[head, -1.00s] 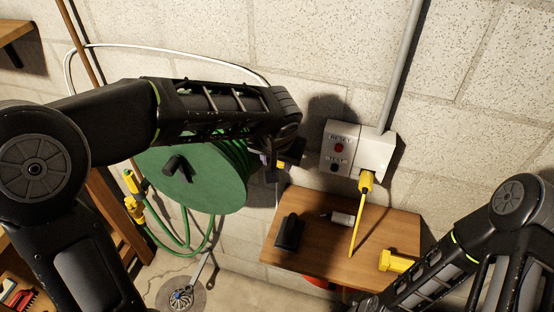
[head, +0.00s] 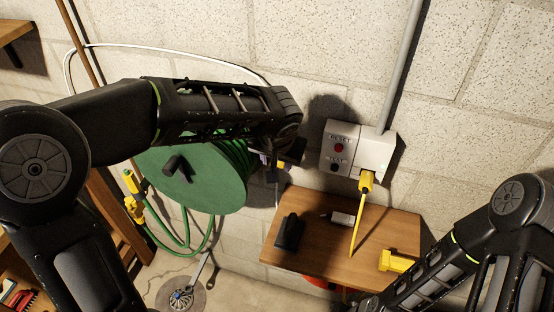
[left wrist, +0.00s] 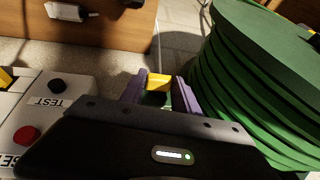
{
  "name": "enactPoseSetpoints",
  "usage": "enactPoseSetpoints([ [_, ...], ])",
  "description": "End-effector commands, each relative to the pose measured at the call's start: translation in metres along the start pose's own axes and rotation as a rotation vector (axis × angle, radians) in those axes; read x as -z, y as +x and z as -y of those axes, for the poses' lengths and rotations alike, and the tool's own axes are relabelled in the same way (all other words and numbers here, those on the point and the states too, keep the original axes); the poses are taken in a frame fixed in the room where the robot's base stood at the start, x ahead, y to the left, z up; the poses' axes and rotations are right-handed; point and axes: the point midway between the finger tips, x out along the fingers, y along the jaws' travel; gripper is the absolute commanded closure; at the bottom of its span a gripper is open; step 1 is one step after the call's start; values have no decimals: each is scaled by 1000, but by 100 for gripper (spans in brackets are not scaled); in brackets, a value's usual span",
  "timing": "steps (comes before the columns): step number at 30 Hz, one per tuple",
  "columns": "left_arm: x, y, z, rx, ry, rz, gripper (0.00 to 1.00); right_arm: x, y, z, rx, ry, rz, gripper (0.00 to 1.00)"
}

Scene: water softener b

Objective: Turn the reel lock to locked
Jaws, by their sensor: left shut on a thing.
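The green hose reel (head: 215,190) hangs by the wall, partly behind my left arm, and its ribbed side fills the right of the left wrist view (left wrist: 240,80). A small yellow piece (left wrist: 158,82), which looks like the reel lock, sits just left of the reel in the left wrist view. My left gripper (left wrist: 160,88) has its purple fingers on either side of this piece and is shut on it. In the head view, the gripper is mostly hidden at the end of my left arm, beside the reel. The lock's exact angle is hard to tell. My right gripper is out of view.
A grey outlet box (head: 350,150) with TEST and RESET buttons is on the wall right of the reel; a yellow plug (head: 366,182) is in it. A wooden shelf (head: 320,260) below holds a black object (head: 289,232), a white cylinder and a yellow object (head: 398,261).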

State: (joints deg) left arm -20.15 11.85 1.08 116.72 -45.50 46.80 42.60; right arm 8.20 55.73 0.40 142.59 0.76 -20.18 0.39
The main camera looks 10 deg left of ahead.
Motion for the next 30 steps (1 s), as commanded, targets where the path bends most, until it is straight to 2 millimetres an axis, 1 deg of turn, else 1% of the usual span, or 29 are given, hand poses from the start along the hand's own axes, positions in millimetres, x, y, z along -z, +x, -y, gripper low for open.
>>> enactPoseSetpoints([
  [17,1,-1,0,-1,1,-3,100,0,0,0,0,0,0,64],
  [18,1,-1,0,-1,1,-3,62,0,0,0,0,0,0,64],
  [21,1,-1,0,-1,0,-3,55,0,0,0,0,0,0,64],
  [30,1,-2,0,0,0,-2,55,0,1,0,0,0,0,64],
])
